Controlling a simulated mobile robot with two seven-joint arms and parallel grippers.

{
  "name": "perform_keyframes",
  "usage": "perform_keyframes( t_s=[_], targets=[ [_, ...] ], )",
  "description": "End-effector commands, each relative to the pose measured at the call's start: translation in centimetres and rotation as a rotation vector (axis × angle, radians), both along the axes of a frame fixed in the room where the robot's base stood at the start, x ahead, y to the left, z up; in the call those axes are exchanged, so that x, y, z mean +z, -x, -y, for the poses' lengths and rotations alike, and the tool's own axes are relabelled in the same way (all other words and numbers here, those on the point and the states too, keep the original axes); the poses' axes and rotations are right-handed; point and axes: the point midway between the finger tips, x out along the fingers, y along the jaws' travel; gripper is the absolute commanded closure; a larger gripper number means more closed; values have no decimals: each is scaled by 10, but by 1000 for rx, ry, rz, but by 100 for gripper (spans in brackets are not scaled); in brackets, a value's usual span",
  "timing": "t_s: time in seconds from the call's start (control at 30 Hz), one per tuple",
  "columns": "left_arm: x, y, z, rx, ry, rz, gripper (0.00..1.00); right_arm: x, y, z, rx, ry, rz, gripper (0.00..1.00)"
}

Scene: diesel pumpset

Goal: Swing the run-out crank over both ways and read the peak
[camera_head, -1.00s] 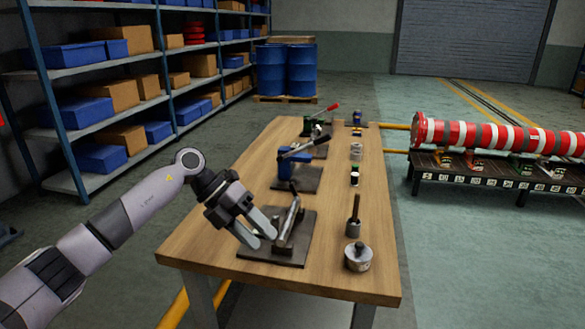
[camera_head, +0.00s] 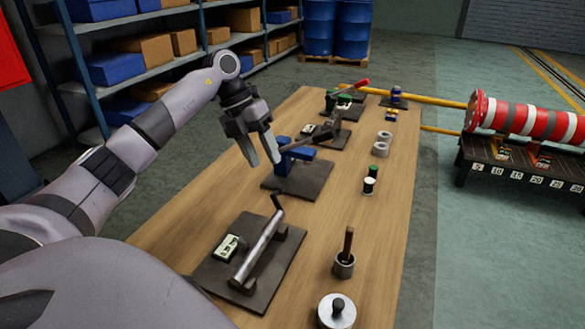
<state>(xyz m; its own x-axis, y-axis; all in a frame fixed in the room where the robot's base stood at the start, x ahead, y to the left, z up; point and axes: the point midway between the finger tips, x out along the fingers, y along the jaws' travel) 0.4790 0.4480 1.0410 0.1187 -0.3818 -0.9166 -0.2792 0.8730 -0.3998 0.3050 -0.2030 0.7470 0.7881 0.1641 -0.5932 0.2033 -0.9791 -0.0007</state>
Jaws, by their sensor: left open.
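The nearest fixture has a dark plate (camera_head: 284,262), a grey shaft bar with a bent crank handle (camera_head: 258,248), and a small pale readout (camera_head: 228,247) too small to read. Behind it, a blue fixture (camera_head: 296,157) with a dark lever stands on its own plate. Farther back is a green fixture (camera_head: 344,102) with a red-tipped handle. I cannot tell for certain which is the run-out crank. My left gripper (camera_head: 263,161) is open and empty, its fingers pointing down just left of the blue fixture, overlapping its edge in the picture. My right gripper is out of view.
Along the right of the wooden table (camera_head: 385,225) stand a round metal pot (camera_head: 337,311), a cup with a brown handle (camera_head: 344,262), small green-and-white cylinders (camera_head: 371,180) and grey rings (camera_head: 384,141). A red-and-white striped cylinder (camera_head: 530,121) lies on a rack beyond.

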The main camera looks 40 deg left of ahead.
Motion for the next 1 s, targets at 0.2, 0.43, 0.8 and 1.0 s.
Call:
perform_keyframes(
  t_s=[0.2,0.43,0.8,1.0],
  targets=[
    [-12,-1,6,-3,1,-3,52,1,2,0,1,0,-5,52],
    [-44,-5,20,-3,3,-3,52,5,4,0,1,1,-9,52],
    [-66,-9,28,-1,1,2,52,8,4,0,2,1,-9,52],
    [-66,-9,28,-1,1,1,68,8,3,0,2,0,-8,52]
  ],
)
